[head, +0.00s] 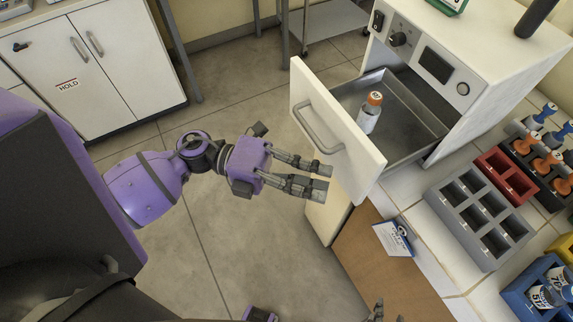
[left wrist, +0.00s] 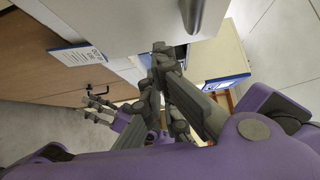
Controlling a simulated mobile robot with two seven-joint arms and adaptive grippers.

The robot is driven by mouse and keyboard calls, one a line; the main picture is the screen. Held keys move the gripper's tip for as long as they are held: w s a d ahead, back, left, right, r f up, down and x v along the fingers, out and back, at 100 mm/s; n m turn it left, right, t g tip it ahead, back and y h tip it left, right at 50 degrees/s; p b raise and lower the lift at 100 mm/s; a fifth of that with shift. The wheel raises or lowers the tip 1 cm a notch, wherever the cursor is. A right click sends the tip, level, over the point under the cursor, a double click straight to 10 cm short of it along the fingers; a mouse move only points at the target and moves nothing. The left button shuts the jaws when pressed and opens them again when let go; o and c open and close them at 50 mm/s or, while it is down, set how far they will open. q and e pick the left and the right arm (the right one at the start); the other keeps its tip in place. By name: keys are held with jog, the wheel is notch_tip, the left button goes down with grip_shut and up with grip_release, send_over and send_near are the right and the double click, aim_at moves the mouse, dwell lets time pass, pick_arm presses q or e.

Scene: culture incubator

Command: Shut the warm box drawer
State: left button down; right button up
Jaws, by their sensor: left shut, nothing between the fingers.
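The warm box (head: 455,60) is a white cabinet on the counter at the upper right of the head view. Its drawer (head: 345,150) is pulled out, with a white front, a grey bar handle (head: 318,128) and a metal tray. An orange-capped bottle (head: 370,113) stands in the tray. My left gripper (head: 327,179) is shut and empty, with its fingertips close to the drawer front below the handle; I cannot tell whether they touch. In the left wrist view the fingers (left wrist: 160,62) are beside the pale drawer front (left wrist: 110,22). My right gripper (head: 388,312) shows only its tips at the bottom edge.
A grey rack (head: 478,213), a red rack (head: 508,175) and a blue rack (head: 530,290) stand on the counter at the right. A small card (head: 393,238) is at the counter's edge. White cupboards (head: 95,70) stand far left. Open floor lies around my left arm.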

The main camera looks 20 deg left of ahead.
pick_arm(q)
jog(key=shift+w+d, duration=0.7)
jog(key=shift+w, duration=0.25)
pick_arm(e)
jog(key=shift+a+r, duration=0.1)
pick_arm(q)
jog(key=w+d, duration=0.4)
jog(key=w, duration=0.1)
jog(key=w+d+b, duration=0.1)
jog(key=w+d, duration=0.2)
jog(key=w, duration=0.2)
jog(key=w+d, duration=0.4)
jog(key=shift+w+d+f, duration=0.1)
jog(key=shift+w+d, duration=0.2)
jog(key=shift+w, duration=0.1)
jog(key=shift+w+d+b, duration=0.25)
jog(key=shift+w+b, duration=0.05)
jog(key=shift+w, duration=0.1)
pick_arm(e)
jog(key=shift+s+f, duration=0.2)
jog(key=shift+f, duration=0.75)
jog(key=shift+s, duration=0.3)
pick_arm(q)
jog(key=shift+a, duration=0.1)
pick_arm(e)
jog(key=shift+s, duration=0.1)
